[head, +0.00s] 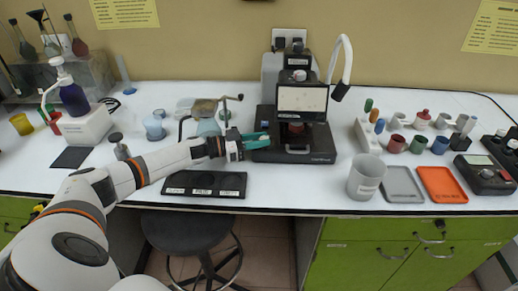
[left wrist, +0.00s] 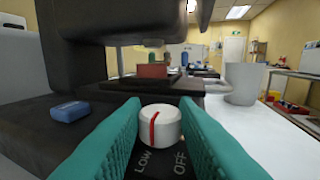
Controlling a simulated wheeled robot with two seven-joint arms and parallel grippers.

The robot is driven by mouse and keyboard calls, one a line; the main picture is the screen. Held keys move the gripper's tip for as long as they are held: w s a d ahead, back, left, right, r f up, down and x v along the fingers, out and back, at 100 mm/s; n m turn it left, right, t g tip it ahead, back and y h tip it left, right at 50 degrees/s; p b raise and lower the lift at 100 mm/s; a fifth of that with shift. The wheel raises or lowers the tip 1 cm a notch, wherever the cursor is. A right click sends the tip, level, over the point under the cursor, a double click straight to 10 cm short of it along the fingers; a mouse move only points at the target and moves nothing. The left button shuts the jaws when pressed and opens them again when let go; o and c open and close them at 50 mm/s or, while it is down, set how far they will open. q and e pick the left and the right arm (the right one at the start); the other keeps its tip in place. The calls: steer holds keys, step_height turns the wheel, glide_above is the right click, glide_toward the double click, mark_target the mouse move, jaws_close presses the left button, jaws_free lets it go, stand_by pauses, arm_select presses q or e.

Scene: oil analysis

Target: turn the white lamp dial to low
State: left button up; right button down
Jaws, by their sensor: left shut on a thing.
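The white lamp dial (left wrist: 160,125) is a round knob with a red line, on the black base of the microscope-like device (head: 318,155). Its red line runs nearly upright in the left wrist view. The label LOW is in front of it to the left and OFF to the right. My left gripper (left wrist: 160,130) has teal fingers, one on each side of the dial, and is shut on it. In the head view the left gripper (head: 256,140) is at the left side of the device's base, and the fingers mostly hide the dial. My right gripper is not in view.
A blue block (left wrist: 70,111) lies on the base left of the dial. A red block (left wrist: 152,71) is on the stage above. A black labelled tray (head: 205,188) lies under my left forearm. A grey cup (head: 365,178) and an orange tray (head: 444,184) stand to the right.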

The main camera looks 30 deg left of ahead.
arm_select(q)
steer(key=shift+w+a+m+g+h+b, duration=0.1)
steer(key=shift+m+g+h+b, duration=0.3)
steer(key=shift+h+b, duration=0.1)
steer(key=shift+r, duration=0.1)
steer(key=o, duration=1)
